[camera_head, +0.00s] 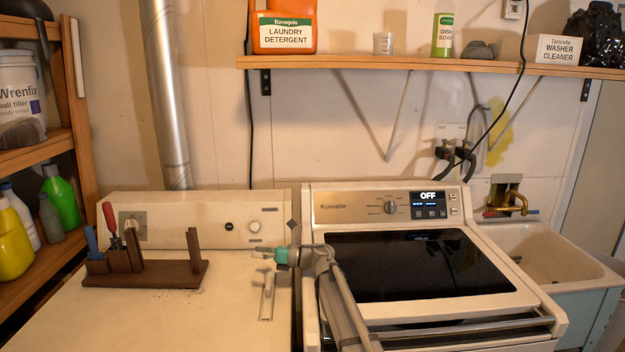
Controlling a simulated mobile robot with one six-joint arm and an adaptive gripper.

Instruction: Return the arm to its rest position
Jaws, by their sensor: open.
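My gripper (257,254) is at the centre of the view, above the right part of the white top of the left machine (225,315). My grey arm (345,300) comes up from the bottom edge, in front of the washer's left front corner, and bends left at the wrist. It hides part of the washer's left edge.
A dark wooden rack with tools (150,272) stands left on the machine top. A thin grey item (267,297) lies just below my gripper. The washer (335,208) has a dark glass lid and reads OFF. A sink (545,250) is right; a loaded shelf (420,66) runs above.

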